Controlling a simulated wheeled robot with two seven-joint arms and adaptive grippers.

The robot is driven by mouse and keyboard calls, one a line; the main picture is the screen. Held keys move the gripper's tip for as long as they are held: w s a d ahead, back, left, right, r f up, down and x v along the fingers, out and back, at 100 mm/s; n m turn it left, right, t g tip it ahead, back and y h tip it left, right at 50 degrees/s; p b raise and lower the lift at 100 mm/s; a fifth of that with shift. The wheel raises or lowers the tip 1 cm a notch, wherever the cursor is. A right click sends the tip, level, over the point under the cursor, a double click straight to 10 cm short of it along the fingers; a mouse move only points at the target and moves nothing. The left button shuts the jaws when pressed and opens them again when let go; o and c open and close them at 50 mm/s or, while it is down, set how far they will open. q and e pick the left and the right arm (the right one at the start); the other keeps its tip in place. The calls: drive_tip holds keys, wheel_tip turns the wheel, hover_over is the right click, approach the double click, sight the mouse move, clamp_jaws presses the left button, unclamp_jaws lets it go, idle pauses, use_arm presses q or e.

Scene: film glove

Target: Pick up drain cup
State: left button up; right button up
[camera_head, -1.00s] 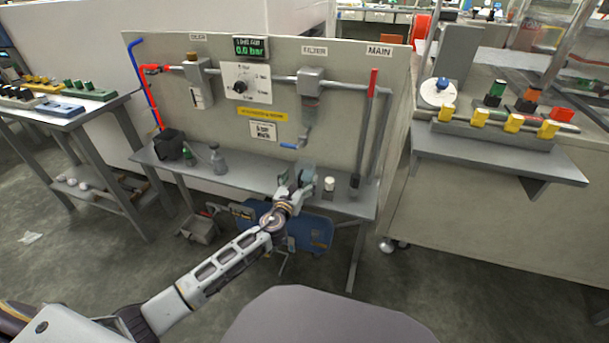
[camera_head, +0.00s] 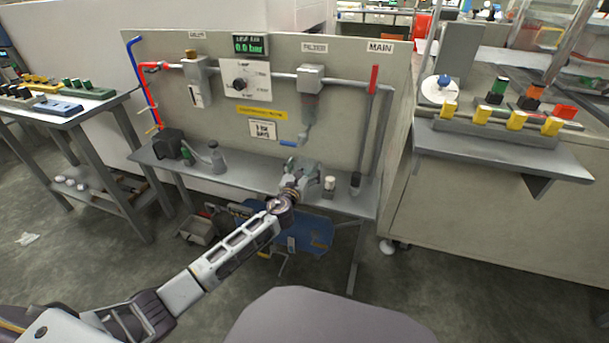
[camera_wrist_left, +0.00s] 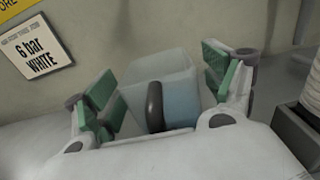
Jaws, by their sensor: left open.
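The drain cup (camera_wrist_left: 178,92) is a pale blue-grey, see-through box-like cup with a dark upright handle. It stands on the grey shelf (camera_head: 235,178) below the panel. My left gripper (camera_head: 303,166) is over that shelf and largely hides the cup in the head view. In the left wrist view, its green-padded fingers (camera_wrist_left: 168,88) are open, one on each side of the cup, with visible gaps. The cup's lower part is hidden by the gripper body. My right gripper is not in view.
A white cylinder on a dark block (camera_head: 329,184) stands close to the right of the gripper. A dark box (camera_head: 169,144) and a grey bottle (camera_head: 217,160) stand to the left on the shelf.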

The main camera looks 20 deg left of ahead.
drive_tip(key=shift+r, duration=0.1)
use_arm(q)
drive_tip(key=shift+c, duration=0.4)
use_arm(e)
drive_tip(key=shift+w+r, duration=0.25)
use_arm(q)
drive_tip(key=c, duration=1.1)
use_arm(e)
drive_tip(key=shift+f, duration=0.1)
use_arm(q)
drive_tip(key=shift+r, duration=0.1)
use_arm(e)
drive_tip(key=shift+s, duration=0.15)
use_arm(q)
drive_tip(key=shift+s, duration=0.1)
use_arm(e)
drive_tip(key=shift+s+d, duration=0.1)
